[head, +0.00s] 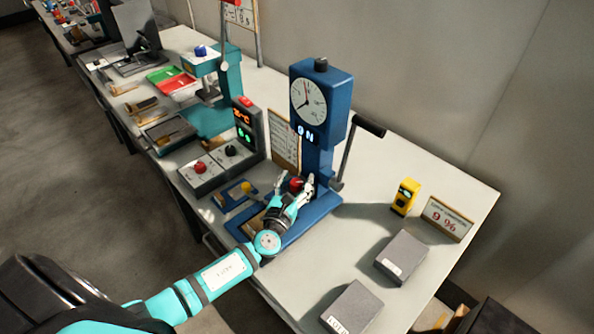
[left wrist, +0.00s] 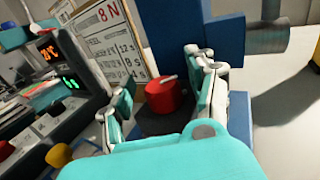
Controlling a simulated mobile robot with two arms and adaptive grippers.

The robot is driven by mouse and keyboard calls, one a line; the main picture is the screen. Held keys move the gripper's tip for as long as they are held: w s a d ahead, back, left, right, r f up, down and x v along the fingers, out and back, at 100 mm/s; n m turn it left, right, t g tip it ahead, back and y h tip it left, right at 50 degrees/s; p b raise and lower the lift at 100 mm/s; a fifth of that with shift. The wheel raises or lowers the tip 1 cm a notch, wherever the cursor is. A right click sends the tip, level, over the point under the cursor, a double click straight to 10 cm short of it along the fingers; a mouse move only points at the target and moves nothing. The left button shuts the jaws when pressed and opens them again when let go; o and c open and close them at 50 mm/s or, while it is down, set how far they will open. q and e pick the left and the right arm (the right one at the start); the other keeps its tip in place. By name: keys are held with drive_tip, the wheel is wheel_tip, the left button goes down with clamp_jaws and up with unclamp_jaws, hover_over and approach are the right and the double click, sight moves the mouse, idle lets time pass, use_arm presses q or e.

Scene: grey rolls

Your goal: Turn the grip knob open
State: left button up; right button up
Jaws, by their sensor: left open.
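The red knob (head: 296,184) sits on a dark round base at the foot of the blue test machine (head: 319,150). In the left wrist view the red knob (left wrist: 164,95) shows a pale pointer mark on top. My left gripper (head: 293,191) is at the knob. In the left wrist view the fingers of my left gripper (left wrist: 166,104) are open, one on each side of the knob, with a gap at the left. Whether the right finger touches it I cannot tell. The gripper's palm hides the area in front. My right gripper is not in view.
A control box with a red button (head: 200,167) and a display unit (head: 248,132) stand left of the machine. A black crank handle (head: 369,125) sticks out right. Grey blocks (head: 402,256), a yellow device (head: 405,196) and a sign (head: 447,218) stand on the right of the bench.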

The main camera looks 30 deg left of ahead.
use_arm(q)
drive_tip(key=shift+d+r, duration=0.1)
drive_tip(key=shift+c, duration=0.4)
drive_tip(key=shift+s, duration=0.1)
drive_tip(key=shift+c, duration=1)
clamp_jaws()
